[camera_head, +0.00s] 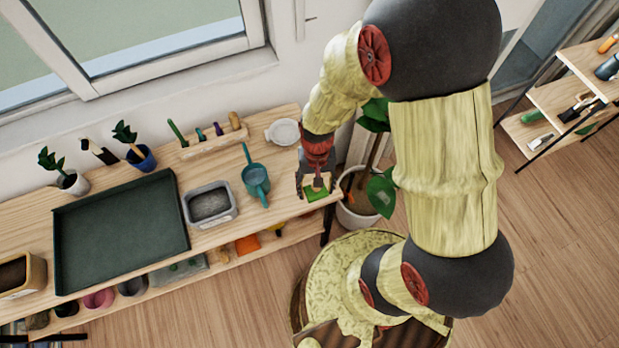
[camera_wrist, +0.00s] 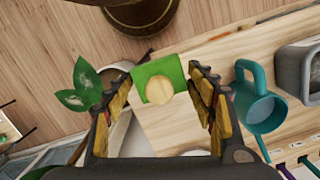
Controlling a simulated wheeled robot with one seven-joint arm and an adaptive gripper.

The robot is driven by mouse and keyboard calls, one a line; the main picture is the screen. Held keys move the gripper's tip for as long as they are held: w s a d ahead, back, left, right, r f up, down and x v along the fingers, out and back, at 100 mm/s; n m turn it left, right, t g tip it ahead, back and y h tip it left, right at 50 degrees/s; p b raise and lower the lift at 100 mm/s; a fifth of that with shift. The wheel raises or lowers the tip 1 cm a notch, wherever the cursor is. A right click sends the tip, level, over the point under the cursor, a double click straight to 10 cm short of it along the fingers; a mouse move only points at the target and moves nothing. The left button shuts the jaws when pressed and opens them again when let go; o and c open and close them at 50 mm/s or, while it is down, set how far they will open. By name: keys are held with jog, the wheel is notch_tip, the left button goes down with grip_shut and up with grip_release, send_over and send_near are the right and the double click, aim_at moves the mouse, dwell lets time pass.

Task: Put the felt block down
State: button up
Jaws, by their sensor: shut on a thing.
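The felt block (camera_wrist: 177,69) is green with a round tan patch on its face. In the wrist view it sits between the fingertips of my gripper (camera_wrist: 152,85), close against the right finger. A gap seems to show on the left side in this view. My gripper is shut on the block. In the head view my gripper (camera_head: 316,184) points down over the right end of the wooden bench (camera_head: 282,222), with the green of the block (camera_head: 314,195) below it. I cannot tell whether the block touches the bench top.
Left of my gripper stand a teal watering can (camera_head: 256,180) and a grey tub (camera_head: 210,203). A large dark tray (camera_head: 120,230) lies farther left. A white dish (camera_head: 284,131) is behind. A potted plant (camera_head: 358,212) stands just off the bench's right end.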

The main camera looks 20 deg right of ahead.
jog(key=w+f, duration=0.2)
jog(key=w, duration=0.2)
jog(key=b, duration=0.1)
send_over(310, 183)
jog(key=f, duration=0.4)
jog(key=shift+s+a+f, duration=0.1)
jog(key=shift+s+f, duration=0.15)
jog(key=shift+f, duration=0.15)
jog(key=shift+w+f+b, duration=0.3)
jog(key=shift+w+f, duration=0.15)
jog(key=shift+f, duration=0.15)
jog(key=shift+f+b, duration=0.3)
jog(key=shift+f, duration=1.05)
jog(key=shift+f, duration=0.2)
jog(key=o, duration=1.2)
jog(key=shift+o, duration=0.2)
jog(key=shift+r, duration=0.1)
